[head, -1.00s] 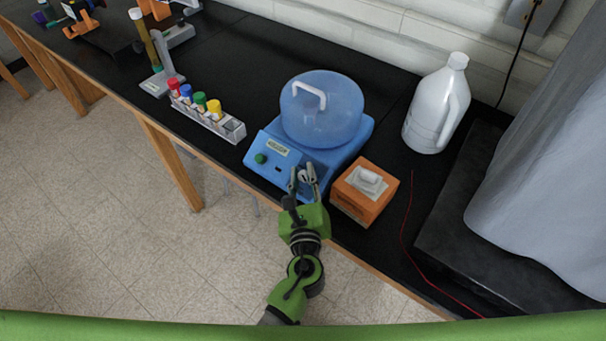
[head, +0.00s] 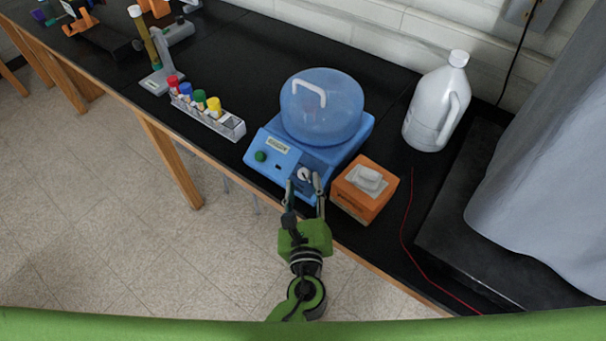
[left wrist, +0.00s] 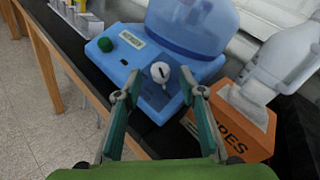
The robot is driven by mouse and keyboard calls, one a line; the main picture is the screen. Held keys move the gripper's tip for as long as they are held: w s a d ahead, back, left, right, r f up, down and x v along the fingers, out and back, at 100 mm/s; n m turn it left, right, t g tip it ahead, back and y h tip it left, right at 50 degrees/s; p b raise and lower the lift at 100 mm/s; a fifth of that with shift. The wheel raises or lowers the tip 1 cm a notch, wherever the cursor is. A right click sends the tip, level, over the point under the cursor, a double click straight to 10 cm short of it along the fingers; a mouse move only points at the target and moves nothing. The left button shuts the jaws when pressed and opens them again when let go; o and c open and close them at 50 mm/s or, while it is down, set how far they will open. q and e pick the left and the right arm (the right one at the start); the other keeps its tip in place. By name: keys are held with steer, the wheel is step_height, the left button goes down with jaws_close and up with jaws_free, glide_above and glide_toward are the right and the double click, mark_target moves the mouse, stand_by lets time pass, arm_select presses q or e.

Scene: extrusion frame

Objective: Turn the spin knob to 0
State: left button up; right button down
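The spin knob (head: 305,175) is a small white dial on the sloped front of the blue centrifuge (head: 272,181). In the left wrist view the knob (left wrist: 160,72) faces me with a dark upright mark on it; its scale is too small to read. My left gripper (head: 305,194) is open and empty in front of the knob. In the left wrist view its two fingers (left wrist: 160,92) stand apart on either side below the knob, with a gap to it. My right gripper is not in view.
An orange wipes box (head: 353,205) stands close to the right of the centrifuge. A green button (head: 260,156) sits on the panel's left. A rack of coloured-cap tubes (head: 232,128) stands to the left, a white jug (head: 430,110) at the right. A red wire (head: 403,235) lies on the bench.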

arm_select(q)
steer(key=s+r, duration=0.1)
steer(key=s, duration=0.6)
steer(key=shift+s, duration=0.25)
steer(key=shift+d, duration=0.1)
